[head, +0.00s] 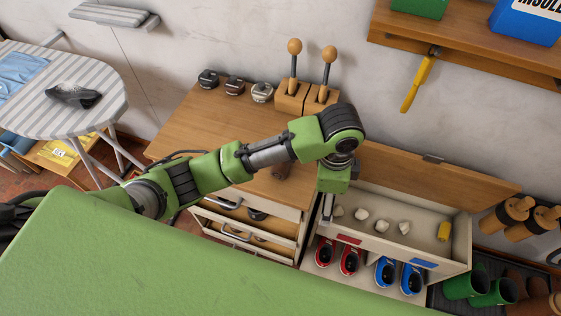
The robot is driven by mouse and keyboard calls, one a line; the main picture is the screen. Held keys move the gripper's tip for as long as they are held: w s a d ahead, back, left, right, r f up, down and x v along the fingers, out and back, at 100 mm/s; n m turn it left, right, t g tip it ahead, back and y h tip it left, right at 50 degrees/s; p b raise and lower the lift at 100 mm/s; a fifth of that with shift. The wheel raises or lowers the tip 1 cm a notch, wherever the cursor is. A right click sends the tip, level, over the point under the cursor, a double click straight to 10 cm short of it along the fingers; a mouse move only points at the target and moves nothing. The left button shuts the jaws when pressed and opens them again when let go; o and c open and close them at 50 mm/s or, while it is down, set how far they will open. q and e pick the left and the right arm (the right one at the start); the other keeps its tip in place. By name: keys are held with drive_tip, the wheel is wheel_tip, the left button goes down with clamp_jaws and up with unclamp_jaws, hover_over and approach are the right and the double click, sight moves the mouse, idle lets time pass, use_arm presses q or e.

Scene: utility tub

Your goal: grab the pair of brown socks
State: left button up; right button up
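My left arm reaches in from the left over the wooden cabinet, and its gripper (328,208) points down at the left end of an open pale bin (452,266). The gripper is seen edge-on, so its opening and anything between its fingers cannot be made out. Several small whitish bundles (382,226) and a yellow item (444,231) lie in the bin. No brown pair is clear in the bin. My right gripper is out of view.
The bin's wooden lid (440,178) stands open behind it. Red shoes (349,260) and blue shoes (411,279) sit below the bin's front. Green boots (465,284) stand at right. An ironing board (25,85) is far left.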

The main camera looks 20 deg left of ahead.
use_arm(q)
drive_tip(key=w+a+r+m+y, duration=0.1)
drive_tip(key=w+a+r+y, duration=0.4)
drive_tip(key=w+a+r, duration=0.35)
drive_tip(key=x, duration=0.4)
drive_tip(key=a+b+x, duration=0.1)
drive_tip(key=x, duration=0.4)
drive_tip(key=shift+w+a, duration=0.2)
drive_tip(key=shift+w, duration=0.05)
drive_tip(key=x, duration=0.3)
drive_tip(key=p+x, duration=0.1)
drive_tip(key=x, duration=0.1)
drive_tip(key=shift+w+d+f, duration=0.1)
drive_tip(key=shift+w+f, duration=0.15)
drive_tip(key=shift+w, duration=0.1)
drive_tip(key=shift+f, duration=0.2)
drive_tip(key=c, duration=1.2)
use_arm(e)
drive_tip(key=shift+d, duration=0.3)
